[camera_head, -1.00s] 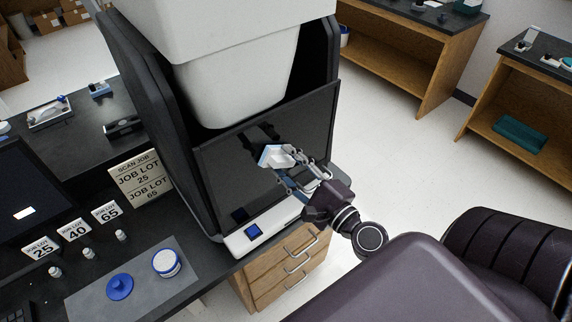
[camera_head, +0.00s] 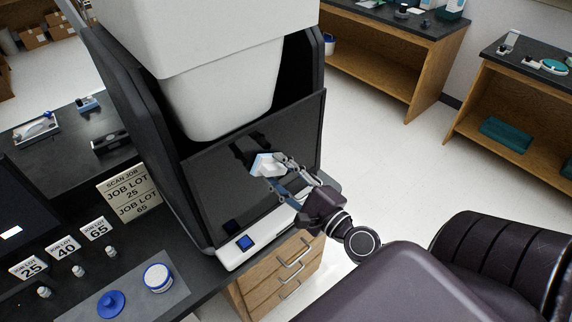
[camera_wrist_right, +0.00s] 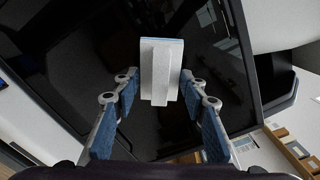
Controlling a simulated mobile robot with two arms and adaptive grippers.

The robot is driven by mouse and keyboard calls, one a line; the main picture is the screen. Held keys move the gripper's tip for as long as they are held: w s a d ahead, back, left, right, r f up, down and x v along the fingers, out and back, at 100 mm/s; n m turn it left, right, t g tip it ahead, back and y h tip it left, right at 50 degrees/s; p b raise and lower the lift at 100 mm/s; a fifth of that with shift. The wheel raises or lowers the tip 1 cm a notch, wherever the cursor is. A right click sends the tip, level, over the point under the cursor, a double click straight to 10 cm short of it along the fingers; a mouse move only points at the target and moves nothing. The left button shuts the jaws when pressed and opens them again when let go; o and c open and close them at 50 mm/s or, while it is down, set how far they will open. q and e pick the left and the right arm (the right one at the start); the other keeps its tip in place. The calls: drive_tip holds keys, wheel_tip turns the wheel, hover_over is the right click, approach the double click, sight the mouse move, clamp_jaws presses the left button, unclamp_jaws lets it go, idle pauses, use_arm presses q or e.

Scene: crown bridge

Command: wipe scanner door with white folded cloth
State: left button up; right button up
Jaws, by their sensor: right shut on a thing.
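The scanner door (camera_head: 300,124) is the dark glossy panel on the front of the tall machine, and it fills much of the right wrist view (camera_wrist_right: 70,70). The white folded cloth (camera_head: 265,165) is a pale block with a blue edge in front of the door's middle; the right wrist view shows it with a raised ridge (camera_wrist_right: 161,72). My left gripper is out of view.
Wooden drawers (camera_head: 285,272) stand below. On the left bench are job lot signs (camera_head: 128,190), small bottles, a white jar (camera_head: 157,278) and a blue lid (camera_head: 111,304). Open floor (camera_head: 390,165) lies to the right.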

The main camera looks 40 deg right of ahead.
drive_tip(key=shift+a+r, duration=0.15)
drive_tip(key=shift+a, duration=0.55)
drive_tip(key=s+b, duration=0.4)
drive_tip(key=s, duration=0.1)
drive_tip(key=shift+s+d, duration=0.2)
drive_tip(key=shift+s, duration=0.15)
